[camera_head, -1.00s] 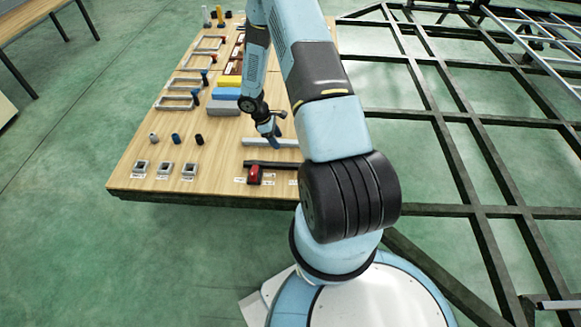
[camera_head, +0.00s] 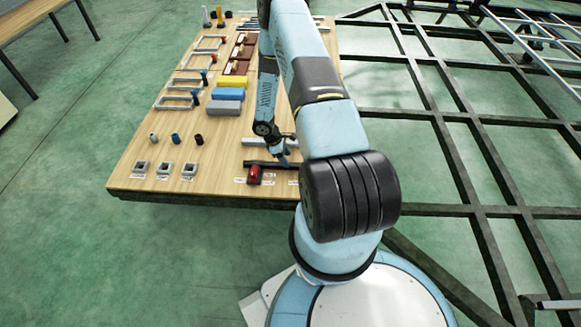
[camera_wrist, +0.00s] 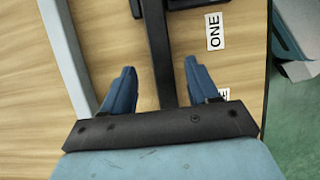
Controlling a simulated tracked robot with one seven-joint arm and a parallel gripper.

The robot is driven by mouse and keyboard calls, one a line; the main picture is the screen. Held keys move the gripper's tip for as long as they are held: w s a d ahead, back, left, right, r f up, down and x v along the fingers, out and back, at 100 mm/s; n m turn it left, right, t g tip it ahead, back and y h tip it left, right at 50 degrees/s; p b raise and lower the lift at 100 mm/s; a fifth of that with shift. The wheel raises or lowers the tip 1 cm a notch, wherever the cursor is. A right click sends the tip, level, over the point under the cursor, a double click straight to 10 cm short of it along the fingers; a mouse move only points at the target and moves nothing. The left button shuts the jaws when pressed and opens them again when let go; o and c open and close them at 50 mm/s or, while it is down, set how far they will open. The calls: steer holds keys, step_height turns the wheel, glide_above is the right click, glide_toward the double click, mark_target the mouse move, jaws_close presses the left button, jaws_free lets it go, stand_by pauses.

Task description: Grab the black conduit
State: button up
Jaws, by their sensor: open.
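The black conduit (camera_head: 262,163), a long dark bar, lies on the wooden table near its front edge. In the wrist view it (camera_wrist: 158,45) runs between the two blue fingers of my gripper (camera_wrist: 158,72), and its near end is hidden behind the gripper body. The fingers are open, one on each side of the bar, with wood showing on both sides. I cannot tell how far above the bar the fingertips are. In the head view my gripper (camera_head: 284,160) is over the bar's right part and hides some of it.
A grey bar (camera_head: 258,142) lies behind the conduit; it also shows left of the fingers (camera_wrist: 68,55). A red object (camera_head: 254,174) and paper labels lie in front. Blocks, handles and small cylinders fill the table's left side. A dark metal frame (camera_head: 440,120) stands to the right.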

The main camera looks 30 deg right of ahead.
steer(key=x, duration=0.4)
steer(key=shift+s+a+f, duration=0.1)
steer(key=shift+a+f, duration=0.05)
jaws_close()
stand_by(0.5)
